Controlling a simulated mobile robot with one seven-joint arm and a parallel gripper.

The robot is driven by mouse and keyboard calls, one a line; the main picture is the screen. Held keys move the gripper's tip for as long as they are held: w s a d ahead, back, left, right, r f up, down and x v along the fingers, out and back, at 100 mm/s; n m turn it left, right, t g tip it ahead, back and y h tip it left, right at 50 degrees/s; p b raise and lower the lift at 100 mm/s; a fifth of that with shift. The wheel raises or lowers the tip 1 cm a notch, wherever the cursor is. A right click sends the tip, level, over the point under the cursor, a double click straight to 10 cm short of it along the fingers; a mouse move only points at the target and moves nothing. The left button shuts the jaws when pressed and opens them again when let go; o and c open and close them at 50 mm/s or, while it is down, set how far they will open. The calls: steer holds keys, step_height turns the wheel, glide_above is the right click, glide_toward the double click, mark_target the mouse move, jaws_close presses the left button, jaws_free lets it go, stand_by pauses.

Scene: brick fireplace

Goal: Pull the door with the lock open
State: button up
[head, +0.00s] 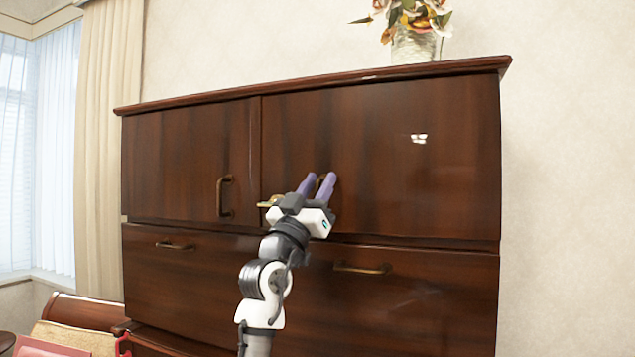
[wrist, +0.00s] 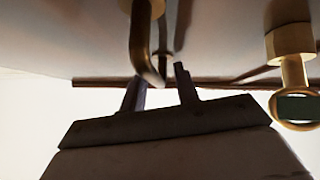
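The wide right upper door (head: 380,150) of a dark brown cabinet looks closed. A gold lock piece (head: 269,201) sits at its lower left, beside my gripper. In the wrist view the lock (wrist: 290,45) is a brass stem with a ring at the right. The door's brass handle (wrist: 145,45) hangs near my fingers in the wrist view. It is mostly hidden behind my gripper in the head view. My gripper (head: 318,180) has its two purple fingers apart at the handle. In the wrist view the handle's bend shows between the fingertips, with a gap to the right finger.
The left upper door (head: 180,160) has its own brass handle (head: 224,197) and looks closed. Lower panels with brass pulls (head: 362,268) lie below. A flower vase (head: 413,45) stands on the cabinet top. A wooden chair (head: 85,308) is at lower left.

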jaws_close()
steer(key=shift+s, duration=0.1)
stand_by(0.3)
